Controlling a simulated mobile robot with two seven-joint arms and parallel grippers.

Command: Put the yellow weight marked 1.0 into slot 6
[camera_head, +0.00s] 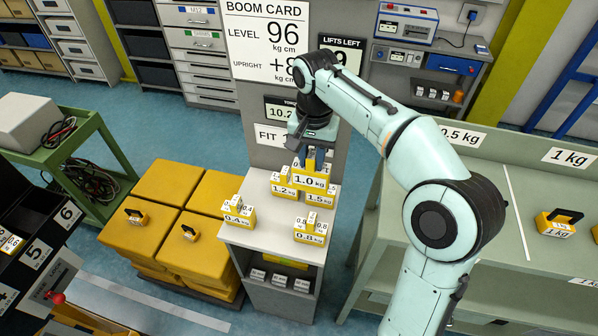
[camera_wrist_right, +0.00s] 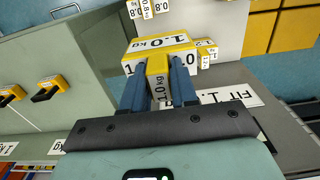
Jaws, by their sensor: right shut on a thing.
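The yellow weight marked 1.0 kg (camera_head: 311,181) is between the fingers of my right gripper (camera_head: 312,155), over the small grey cabinet. My right gripper is shut on its upper part; the wrist view shows both blue fingers (camera_wrist_right: 160,92) against the weight (camera_wrist_right: 160,45). The weight looks upright and partly covers the weights around it. I cannot tell whether its base is clear of the cabinet top. Slot 6 is marked by a label (camera_head: 68,213) on the dark rack at the far left; the inside of the slot is hidden. My left gripper is not in view.
Weights marked 1.2 (camera_head: 284,187), 1.5 (camera_head: 320,198), 0.4 (camera_head: 238,216) and 0.8 (camera_head: 312,231) stand on the cabinet top (camera_head: 270,222). Yellow blocks (camera_head: 167,184) stand between cabinet and rack. A grey-green bench (camera_head: 500,220) is at the right.

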